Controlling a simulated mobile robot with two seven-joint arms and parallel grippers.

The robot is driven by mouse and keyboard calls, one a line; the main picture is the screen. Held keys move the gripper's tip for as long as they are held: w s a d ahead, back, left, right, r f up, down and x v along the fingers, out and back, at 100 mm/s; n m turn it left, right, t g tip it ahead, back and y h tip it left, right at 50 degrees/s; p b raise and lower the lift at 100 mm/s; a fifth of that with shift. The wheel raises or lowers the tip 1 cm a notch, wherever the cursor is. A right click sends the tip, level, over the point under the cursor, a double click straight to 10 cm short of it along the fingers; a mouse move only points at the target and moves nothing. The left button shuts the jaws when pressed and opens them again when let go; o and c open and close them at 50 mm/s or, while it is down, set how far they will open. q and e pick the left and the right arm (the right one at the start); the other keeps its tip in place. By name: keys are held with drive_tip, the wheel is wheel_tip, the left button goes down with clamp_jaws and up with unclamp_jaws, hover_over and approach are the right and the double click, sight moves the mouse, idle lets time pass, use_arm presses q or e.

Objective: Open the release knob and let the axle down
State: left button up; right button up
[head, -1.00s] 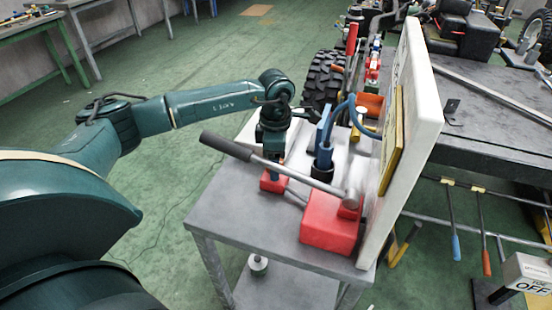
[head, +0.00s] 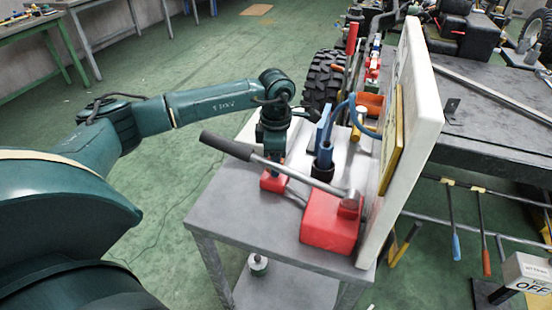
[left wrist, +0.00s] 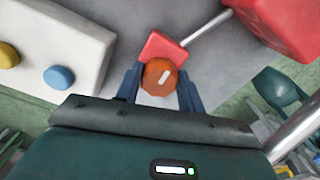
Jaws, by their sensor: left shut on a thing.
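The release knob (left wrist: 160,77) is a round orange-brown cap with a white mark, beside a small red block (left wrist: 163,48) in the left wrist view. My left gripper (left wrist: 161,90) has its two blue fingers on either side of it, shut on it. In the head view my left gripper (head: 273,163) reaches down at the small red block (head: 272,183), and the knob is hidden there. A metal rod joins that block to the red pump body (head: 330,222). The axle cannot be made out for certain. My right gripper is not in view.
The pump lever (head: 228,147) slants across in front of my left gripper. A dark blue upright part (head: 324,150) stands close behind. A white panel (head: 418,110) edges the grey cart (head: 232,212) on the right. Green floor (head: 150,180) is open to the left.

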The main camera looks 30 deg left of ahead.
use_arm(q)
drive_tip(key=n, duration=0.6)
drive_tip(key=shift+w, duration=0.1)
drive_tip(key=n, duration=0.5)
drive_tip(key=shift+a, duration=0.15)
drive_tip(key=shift+n, duration=0.4)
drive_tip(key=o, duration=1)
drive_tip(key=shift+c, duration=0.2)
drive_tip(key=shift+r, duration=0.1)
wheel_tip(320, 180, up, 13)
